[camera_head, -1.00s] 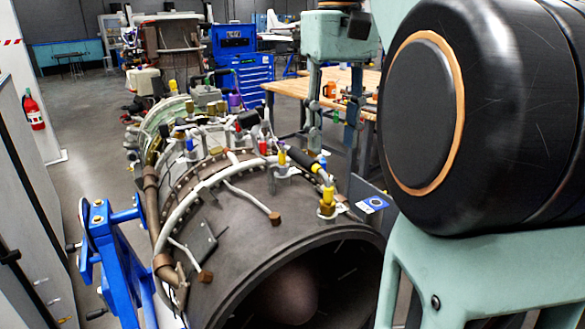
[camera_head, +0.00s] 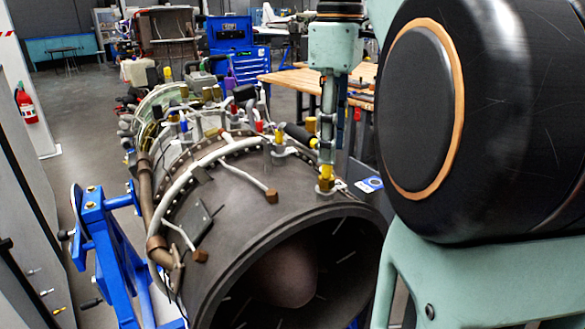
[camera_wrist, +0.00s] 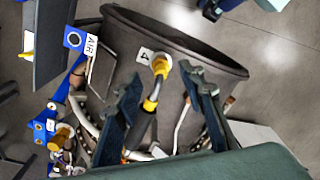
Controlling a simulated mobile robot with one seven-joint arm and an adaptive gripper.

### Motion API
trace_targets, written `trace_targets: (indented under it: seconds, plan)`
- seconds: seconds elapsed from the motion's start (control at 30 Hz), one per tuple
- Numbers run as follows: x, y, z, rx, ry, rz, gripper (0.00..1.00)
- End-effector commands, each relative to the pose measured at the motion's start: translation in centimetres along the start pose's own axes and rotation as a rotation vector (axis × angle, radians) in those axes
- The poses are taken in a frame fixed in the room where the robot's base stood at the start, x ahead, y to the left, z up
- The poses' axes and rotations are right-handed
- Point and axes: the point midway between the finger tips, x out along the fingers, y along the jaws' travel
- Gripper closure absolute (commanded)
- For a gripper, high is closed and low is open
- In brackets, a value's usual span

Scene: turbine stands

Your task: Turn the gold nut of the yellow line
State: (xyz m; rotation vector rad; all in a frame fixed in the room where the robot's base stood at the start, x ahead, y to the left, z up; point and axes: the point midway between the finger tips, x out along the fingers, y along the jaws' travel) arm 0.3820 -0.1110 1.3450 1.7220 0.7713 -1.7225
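My gripper (camera_head: 327,150) points down over the nut in the head view and hides part of the line. In the wrist view the two fingers of my gripper (camera_wrist: 162,80) are spread apart. The nut (camera_wrist: 160,66) shows between and just beyond the fingertips, below a "4" label. A yellow band (camera_wrist: 151,105) and black hose lie between the fingers. Contact with the nut cannot be told.
Other pipes, coloured fittings and brown-capped ends (camera_head: 271,195) crowd the casing's top. A blue stand (camera_head: 103,235) holds the turbine at left. A wooden workbench (camera_head: 300,82) and blue tool cabinet (camera_head: 250,70) stand behind.

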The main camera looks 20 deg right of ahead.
Motion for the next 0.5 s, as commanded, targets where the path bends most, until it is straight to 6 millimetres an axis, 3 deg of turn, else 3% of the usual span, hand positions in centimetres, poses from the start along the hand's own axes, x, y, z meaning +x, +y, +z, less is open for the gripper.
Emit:
trace_targets:
  seconds: [0.2,0.5]
  plan:
    - [3.8,-0.1,0.0,0.000,-0.001,-0.001,0.63]
    - [5.7,0.0,0.0,0.001,0.000,0.001,0.63]
